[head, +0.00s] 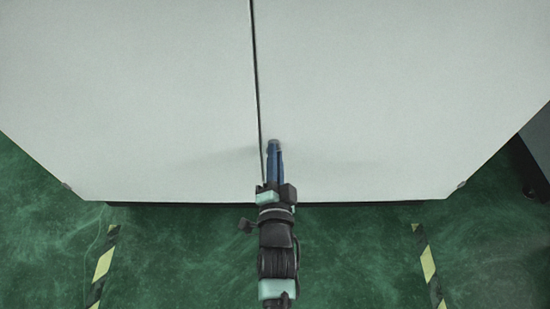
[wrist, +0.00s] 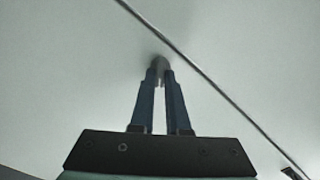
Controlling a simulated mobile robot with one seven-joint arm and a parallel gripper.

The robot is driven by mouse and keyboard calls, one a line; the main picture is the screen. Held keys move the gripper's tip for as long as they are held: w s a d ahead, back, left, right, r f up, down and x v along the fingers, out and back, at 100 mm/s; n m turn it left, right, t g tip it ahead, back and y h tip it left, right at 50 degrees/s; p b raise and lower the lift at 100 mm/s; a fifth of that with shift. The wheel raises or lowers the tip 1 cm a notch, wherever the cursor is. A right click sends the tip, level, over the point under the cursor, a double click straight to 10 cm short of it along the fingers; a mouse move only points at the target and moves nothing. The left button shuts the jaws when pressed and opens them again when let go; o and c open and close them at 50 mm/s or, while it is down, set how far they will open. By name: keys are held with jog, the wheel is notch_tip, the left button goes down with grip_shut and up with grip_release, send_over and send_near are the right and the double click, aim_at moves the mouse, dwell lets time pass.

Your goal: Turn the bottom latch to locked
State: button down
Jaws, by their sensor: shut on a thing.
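The bottom latch (head: 273,143) shows as a small grey piece on the right-hand white door, just right of the seam, in the head view. In the wrist view the latch (wrist: 160,64) is a small grey shape between the fingertips. My gripper (head: 274,152) has blue fingers that reach to the door low down. In the wrist view my gripper (wrist: 160,74) is shut on the latch, with a narrow gap between the fingers lower down. The fingers hide most of the latch, so I cannot tell which way it is turned.
Two white cabinet doors (head: 130,90) meet at a dark seam (head: 257,70), seen slanting (wrist: 200,70) in the wrist view. The green floor (head: 180,250) in front is clear, with yellow-black tape (head: 103,265) on both sides. A dark object (head: 530,165) stands at far right.

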jog(key=shift+m, duration=0.6)
jog(key=c, duration=0.9)
grip_release()
jog(key=s+p, duration=0.4)
jog(key=s, duration=0.9)
